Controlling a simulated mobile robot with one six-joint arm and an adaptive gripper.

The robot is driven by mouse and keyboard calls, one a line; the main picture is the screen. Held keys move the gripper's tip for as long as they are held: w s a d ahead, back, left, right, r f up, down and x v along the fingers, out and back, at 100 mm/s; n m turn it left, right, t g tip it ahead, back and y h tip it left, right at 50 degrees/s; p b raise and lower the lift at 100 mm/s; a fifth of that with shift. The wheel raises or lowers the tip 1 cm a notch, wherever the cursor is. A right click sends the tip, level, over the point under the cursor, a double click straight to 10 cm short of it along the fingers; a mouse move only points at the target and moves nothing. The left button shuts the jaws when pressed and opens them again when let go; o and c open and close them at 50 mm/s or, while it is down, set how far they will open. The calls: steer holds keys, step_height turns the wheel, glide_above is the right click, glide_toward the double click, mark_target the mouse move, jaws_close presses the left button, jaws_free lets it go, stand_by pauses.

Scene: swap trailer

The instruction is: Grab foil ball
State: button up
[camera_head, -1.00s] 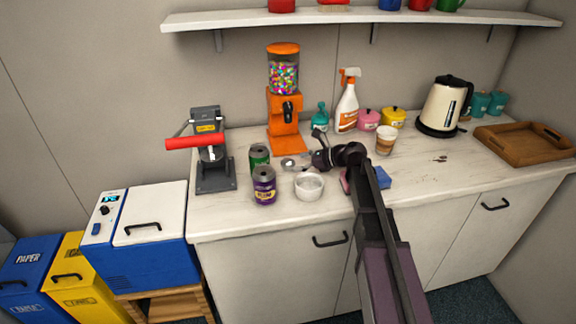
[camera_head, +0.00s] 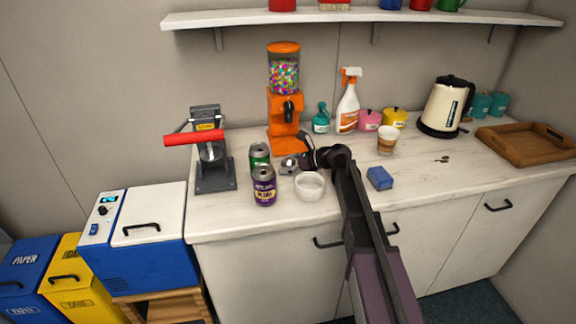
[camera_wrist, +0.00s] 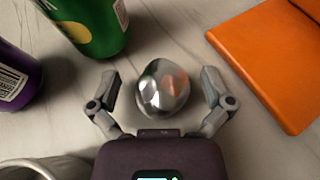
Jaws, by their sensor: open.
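The foil ball (camera_wrist: 162,88) is shiny, silver and crumpled. In the wrist view it lies on the pale countertop between the two fingers of my gripper (camera_wrist: 161,92). My gripper is open, with a finger on each side of the ball and a gap showing at both sides. In the head view the foil ball (camera_head: 289,164) is a small silver shape beside the green can, and my gripper (camera_head: 297,157) partly hides it.
A green can (camera_head: 259,157) and a purple can (camera_head: 264,187) stand left of my gripper. A white bowl (camera_head: 309,187) is just in front. The orange dispenser base (camera_wrist: 275,62) is close on the right in the wrist view.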

mark_target(286, 159)
steer(key=c, duration=0.8)
steer(key=shift+o, duration=0.2)
steer(key=shift+r, duration=0.1)
step_height(286, 159, up, 10)
steer(key=p, duration=1)
stand_by(0.5)
